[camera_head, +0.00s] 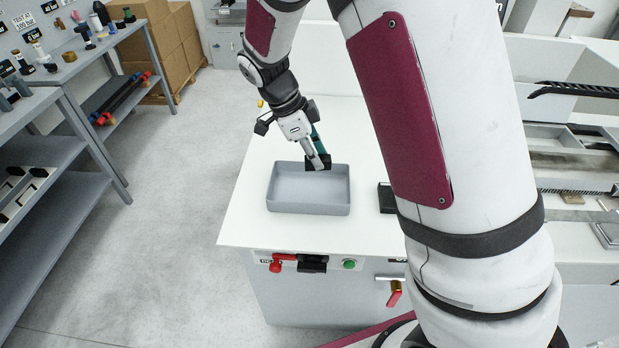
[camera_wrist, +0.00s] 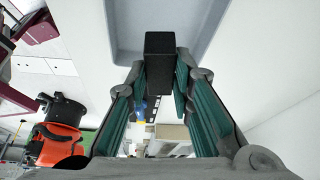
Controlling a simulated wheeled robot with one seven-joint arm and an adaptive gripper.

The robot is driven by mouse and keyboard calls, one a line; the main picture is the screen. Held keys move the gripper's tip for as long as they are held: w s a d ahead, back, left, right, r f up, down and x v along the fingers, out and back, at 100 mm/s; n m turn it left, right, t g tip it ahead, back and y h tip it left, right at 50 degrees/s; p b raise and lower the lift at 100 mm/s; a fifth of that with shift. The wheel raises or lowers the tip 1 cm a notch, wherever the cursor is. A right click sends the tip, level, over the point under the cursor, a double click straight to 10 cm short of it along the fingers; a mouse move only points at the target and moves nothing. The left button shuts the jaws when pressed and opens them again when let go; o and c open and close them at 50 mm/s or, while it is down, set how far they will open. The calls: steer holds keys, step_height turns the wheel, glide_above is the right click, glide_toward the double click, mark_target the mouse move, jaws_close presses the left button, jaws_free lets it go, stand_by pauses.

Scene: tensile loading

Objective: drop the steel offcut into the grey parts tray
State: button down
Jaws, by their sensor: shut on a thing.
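The grey parts tray (camera_head: 306,208) stands on the white bench top, its inside plain grey and empty where visible. Its rim and floor also fill the top of the wrist view (camera_wrist: 122,45). My gripper (camera_head: 317,160) is over the back right part of the tray, pointing down at a tilt. It is shut on a dark, almost black block, which I take for the steel offcut (camera_wrist: 160,60); it sits between the green-lined fingertips. In the head view the block (camera_head: 318,164) overlaps the tray's back rim, so its height above it is hard to tell.
A black object (camera_head: 387,198) lies on the bench right of the tray, partly hidden by my arm. A red knob (camera_head: 282,262) and a green button (camera_head: 349,264) sit on the bench front. Bare white top lies left of the tray.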

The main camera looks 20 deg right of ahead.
mark_target(315, 194)
step_height(315, 194, down, 4)
steer(key=shift+w+r+b, duration=0.1)
steer(key=shift+b, duration=0.65)
steer(key=shift+f+b, duration=0.35)
steer(key=shift+f, duration=0.65)
steer(key=c, duration=1.3)
jaws_free()
steer(key=v, duration=1.2)
steer(key=shift+s, duration=0.2)
